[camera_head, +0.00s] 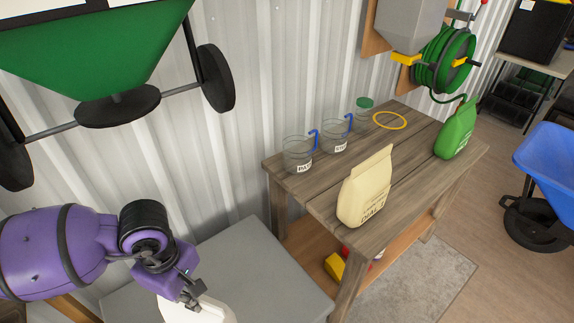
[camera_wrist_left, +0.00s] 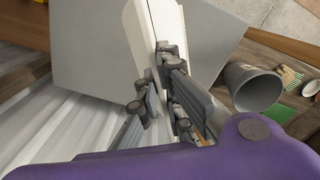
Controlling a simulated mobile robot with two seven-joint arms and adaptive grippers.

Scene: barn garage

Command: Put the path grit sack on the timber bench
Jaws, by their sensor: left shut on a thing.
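My left gripper (camera_head: 191,292) is shut on the top of a white sack (camera_head: 196,312) at the bottom of the head view. The frame's edge cuts off the sack's lower part, and no label shows on it. The wrist view shows the white sack (camera_wrist_left: 142,30) between the fingers (camera_wrist_left: 160,84). The timber bench (camera_head: 415,150) stands to the right of the gripper, against the wall. A cream sack (camera_head: 365,190) with dark print stands at its front edge, and a green sack (camera_head: 457,132) at its right end. My right gripper is not in view.
Two labelled jars (camera_head: 299,155) with blue hooks, a green-lidded jar (camera_head: 364,110) and a yellow ring (camera_head: 390,121) occupy the bench's back. Bare planks show between the cream and green sacks. A grey flat-topped box (camera_head: 255,265) stands between gripper and bench. A blue wheelbarrow (camera_head: 548,155) is at right.

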